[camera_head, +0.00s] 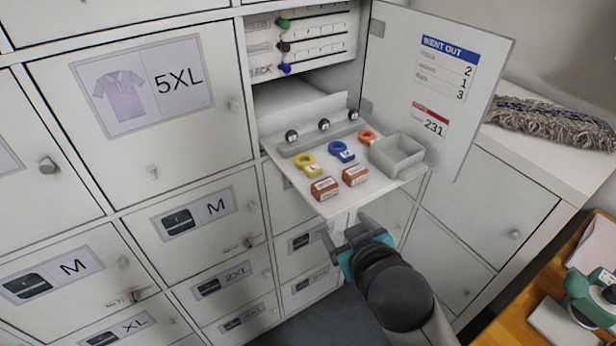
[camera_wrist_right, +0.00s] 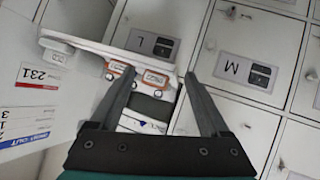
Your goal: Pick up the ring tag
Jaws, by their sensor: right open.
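Three ring tags lie on the pulled-out white shelf (camera_head: 333,203) of an open locker. The yellow ring tag (camera_head: 306,163) is at the left, the blue ring tag (camera_head: 341,151) in the middle, and the orange ring tag (camera_head: 368,137) at the right, farther back. My right gripper (camera_head: 346,232) is open and empty, below and in front of the shelf's front edge, apart from the tags. In the right wrist view its two fingers (camera_wrist_right: 159,80) are spread, with the shelf beyond them; the ring tags are mostly hidden or unclear there. My left gripper is not in view.
Two orange labelled blocks (camera_head: 324,188) sit near the shelf's front edge, before the tags. A grey open bin (camera_head: 398,156) stands at the shelf's right. Several black knobs line a rail (camera_head: 322,136) behind. The open locker door (camera_head: 432,80) stands right of the shelf.

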